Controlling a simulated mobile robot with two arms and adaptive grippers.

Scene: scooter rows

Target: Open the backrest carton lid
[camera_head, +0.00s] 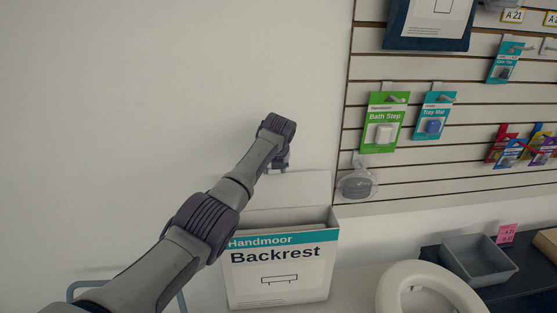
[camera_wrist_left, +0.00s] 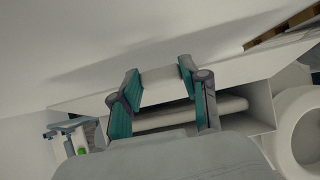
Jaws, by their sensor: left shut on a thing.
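The backrest carton (camera_head: 280,280) is a white box with a teal "Handmoor" band and "Backrest" on its front. Its lid (camera_head: 308,190) stands raised at the back edge, and the box's top is open. My left gripper (camera_head: 278,169) is at the lid's upper edge, its fingertips partly hidden behind my wrist. In the left wrist view the gripper (camera_wrist_left: 162,88) is shut on the lid (camera_wrist_left: 240,72), with a pale part of it between the teal fingers. A pale rounded item (camera_wrist_left: 225,106) shows inside the carton. My right gripper is not in view.
A white toilet seat ring (camera_head: 432,283) is right of the carton, with a grey tray (camera_head: 478,258) on a dark surface beyond. A slatted wall rack with hanging packs (camera_head: 385,122) is at the right. The wall at the left is bare.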

